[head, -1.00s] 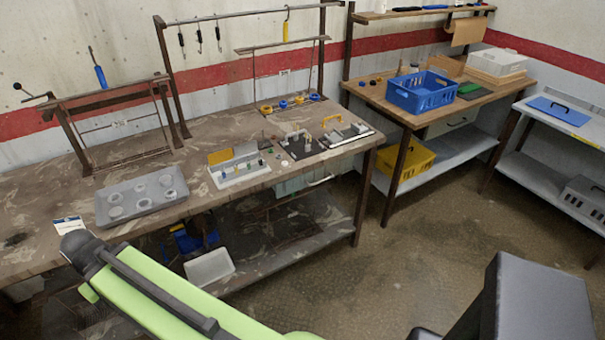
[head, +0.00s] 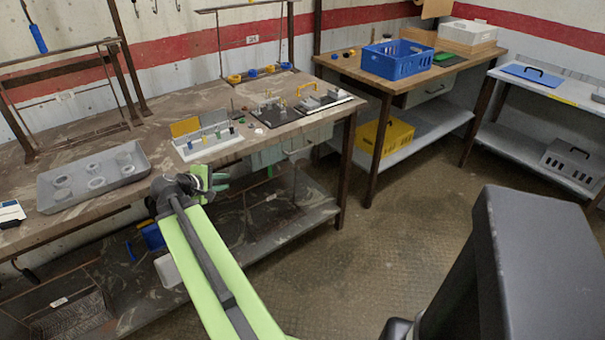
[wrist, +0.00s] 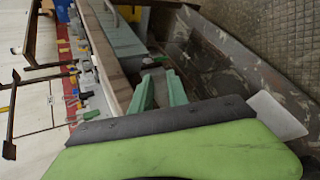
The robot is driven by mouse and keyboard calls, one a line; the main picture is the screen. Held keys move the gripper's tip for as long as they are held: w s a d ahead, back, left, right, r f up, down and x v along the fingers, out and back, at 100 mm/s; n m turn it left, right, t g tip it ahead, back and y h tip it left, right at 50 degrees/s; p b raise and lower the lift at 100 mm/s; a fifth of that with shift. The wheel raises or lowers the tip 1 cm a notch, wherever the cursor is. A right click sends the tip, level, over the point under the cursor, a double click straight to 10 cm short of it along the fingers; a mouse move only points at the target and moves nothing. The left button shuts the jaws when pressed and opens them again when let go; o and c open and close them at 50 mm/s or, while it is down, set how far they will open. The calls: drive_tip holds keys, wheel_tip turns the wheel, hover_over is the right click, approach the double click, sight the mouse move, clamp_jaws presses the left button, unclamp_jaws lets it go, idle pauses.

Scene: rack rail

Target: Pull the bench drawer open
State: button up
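The bench drawer (head: 270,156) has a grey-green front with a bar handle (head: 299,152). It sits under the right part of the near workbench top and looks closed. In the wrist view, which is turned on its side, the drawer front (wrist: 122,42) and part of its handle (wrist: 113,14) show near the top. My gripper (head: 221,182) is in front of the bench edge, left of the drawer and apart from it. Its two green fingers (wrist: 159,86) stand apart with nothing between them.
The near workbench (head: 110,150) carries a grey tray (head: 130,172) with rings, a white parts box (head: 208,143) and dark fixtures. Its lower shelf (head: 255,235) lies below my arm. A second bench with a blue crate (head: 397,62) stands right. The floor (head: 330,270) between is open.

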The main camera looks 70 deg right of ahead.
drive_tip(key=s+d+n+g+h+b, duration=0.2)
drive_tip(key=s+d+g+h+b, duration=0.15)
drive_tip(key=s+d, duration=0.9)
drive_tip(key=b, duration=0.4)
approach(302, 149)
drive_tip(key=shift+t, duration=0.45)
drive_tip(key=x, duration=1)
drive_tip(key=shift+s+d+f, duration=0.1)
drive_tip(key=shift+s+f, duration=0.1)
drive_tip(key=shift+c, duration=0.2)
clamp_jaws()
